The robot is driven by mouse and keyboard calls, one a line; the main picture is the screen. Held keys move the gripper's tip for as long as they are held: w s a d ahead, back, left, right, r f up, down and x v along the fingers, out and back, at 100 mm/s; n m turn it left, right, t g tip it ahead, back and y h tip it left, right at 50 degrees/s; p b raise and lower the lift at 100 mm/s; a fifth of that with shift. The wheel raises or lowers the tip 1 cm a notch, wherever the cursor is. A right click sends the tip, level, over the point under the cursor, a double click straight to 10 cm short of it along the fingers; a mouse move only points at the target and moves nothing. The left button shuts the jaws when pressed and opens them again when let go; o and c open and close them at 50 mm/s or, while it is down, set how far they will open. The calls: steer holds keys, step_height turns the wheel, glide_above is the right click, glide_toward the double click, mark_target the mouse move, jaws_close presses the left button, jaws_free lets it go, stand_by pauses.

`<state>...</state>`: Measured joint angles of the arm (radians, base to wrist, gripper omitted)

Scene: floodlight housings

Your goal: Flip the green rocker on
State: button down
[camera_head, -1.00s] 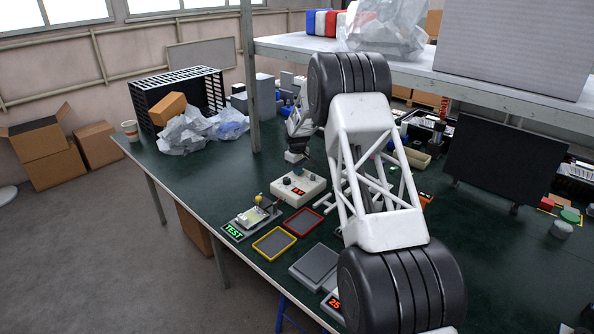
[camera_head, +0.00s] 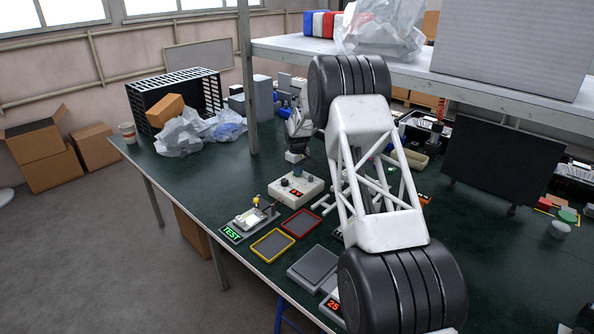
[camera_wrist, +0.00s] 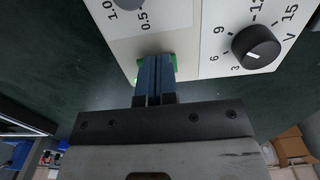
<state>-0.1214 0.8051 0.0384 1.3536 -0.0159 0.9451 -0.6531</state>
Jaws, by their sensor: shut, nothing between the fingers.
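The green rocker (camera_wrist: 172,62) is on the pale front of a box with dials, at the top middle of the wrist view. My gripper's two blue fingers (camera_wrist: 155,64) are shut together, with nothing between them. Their tips lie over the rocker and hide its middle; green shows on both sides. I cannot tell whether they touch it, or which way it is tilted. In the head view the box (camera_head: 308,192) stands on the bench with a red display, and my gripper (camera_head: 299,172) is just above its far side; the rocker is not distinguishable there.
A black knob (camera_wrist: 256,47) with a voltage scale is right of the rocker. In front of the box are a yellow-rimmed tray (camera_head: 273,244), a red-rimmed tray (camera_head: 301,223) and a TEST fixture (camera_head: 231,233). A shelf post (camera_head: 247,90) rises behind, left of my arm.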

step_height(320, 180, up, 14)
steer(key=shift+w+a, duration=0.15)
steer(key=shift+a, duration=0.15)
stand_by(0.3)
steer(key=s+d+r+m, duration=0.25)
steer(key=s+r, duration=0.45)
steer(key=s, duration=0.5)
steer(key=s+d+r+m+t, duration=0.1)
steer(key=s+d+r, duration=0.3)
steer(key=s+r, duration=0.6)
steer(key=s+d+r+m, duration=0.1)
steer(key=s+d+r, duration=0.3)
steer(key=s, duration=1.1)
steer(key=s+d+f+m, duration=0.1)
steer(key=s+f+m, duration=0.1)
steer(key=s, duration=1.7)
steer(key=s+d+f+m+t, duration=0.1)
steer(key=s+d+f+m, duration=0.1)
steer(key=s, duration=1.8)
steer(key=shift+s+f+m+t, duration=0.15)
steer(key=shift+f+m+t, duration=0.2)
steer(key=shift+f, duration=0.35)
